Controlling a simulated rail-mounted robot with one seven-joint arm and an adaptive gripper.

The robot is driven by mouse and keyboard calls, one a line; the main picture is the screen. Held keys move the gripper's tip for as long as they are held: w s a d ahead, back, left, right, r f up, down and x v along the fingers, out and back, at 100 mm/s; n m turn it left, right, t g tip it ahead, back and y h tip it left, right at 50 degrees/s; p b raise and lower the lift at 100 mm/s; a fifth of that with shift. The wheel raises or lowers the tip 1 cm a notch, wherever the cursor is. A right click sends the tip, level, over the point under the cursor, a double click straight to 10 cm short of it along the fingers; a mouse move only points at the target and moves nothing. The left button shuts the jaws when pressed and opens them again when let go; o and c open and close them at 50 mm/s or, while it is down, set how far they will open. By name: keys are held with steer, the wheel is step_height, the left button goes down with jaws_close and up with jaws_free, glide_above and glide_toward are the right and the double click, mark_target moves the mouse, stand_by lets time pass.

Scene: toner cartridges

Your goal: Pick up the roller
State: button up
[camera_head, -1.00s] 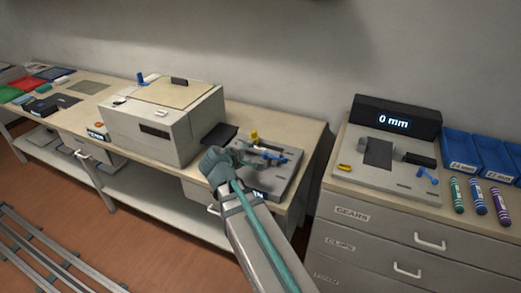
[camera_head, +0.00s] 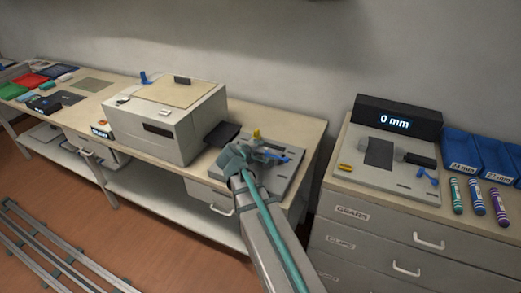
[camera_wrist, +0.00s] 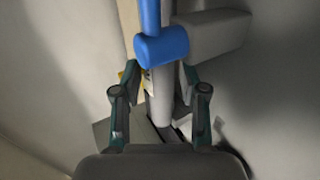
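My gripper (camera_head: 235,158) is over the left part of a grey fixture (camera_head: 281,178) on the long bench. It also shows in the wrist view (camera_wrist: 160,105), with its two fingers apart. A pale grey rod-like part (camera_wrist: 161,88), possibly the roller, shows between the fingers, with gaps on both sides. A blue lever with a thick blue head (camera_wrist: 162,46) is above it in the wrist view. The fixture has a blue lever (camera_head: 272,156) and a yellow part (camera_head: 256,134) in the head view. My gripper hides part of the fixture there, so I cannot confirm the roller.
A beige box-shaped machine (camera_head: 165,125) stands left of the fixture, with a dark tray (camera_head: 221,134) between. On the right cabinet are a gauge reading 0 mm (camera_head: 395,121), blue bins (camera_head: 462,151) and teal, blue and purple cylinders (camera_head: 478,197). A gap separates bench and cabinet.

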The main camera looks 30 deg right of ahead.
jaws_close()
steer(key=shift+r, duration=0.2)
